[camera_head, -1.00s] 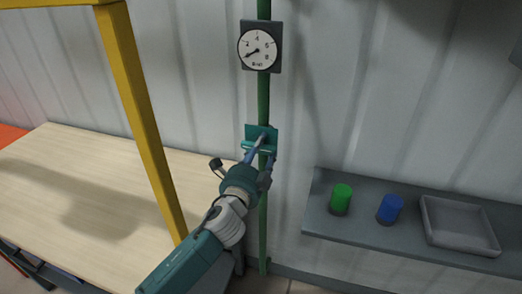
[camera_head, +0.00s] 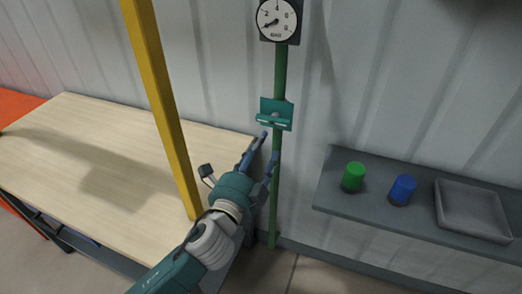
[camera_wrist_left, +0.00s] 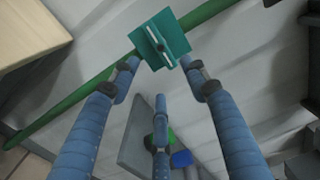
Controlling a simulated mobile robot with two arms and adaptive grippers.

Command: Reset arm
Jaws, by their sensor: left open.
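My left gripper (camera_head: 268,146) is open and empty in the head view, its blue fingers pointing up just below the teal valve plate (camera_head: 275,114) on the green vertical pipe (camera_head: 277,190). In the left wrist view, the open blue fingers of the left gripper (camera_wrist_left: 163,75) spread below the teal plate (camera_wrist_left: 160,40), and a gap shows between fingertips and plate. A light bar crosses the plate's face. My right gripper is not in view.
A round gauge (camera_head: 279,18) is on the pipe above the plate. A wooden table (camera_head: 90,160) stands left behind a yellow post (camera_head: 160,100). A grey shelf (camera_head: 335,190) at right holds a green cylinder (camera_head: 353,176), a blue cylinder (camera_head: 402,189) and a grey tray (camera_head: 474,211).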

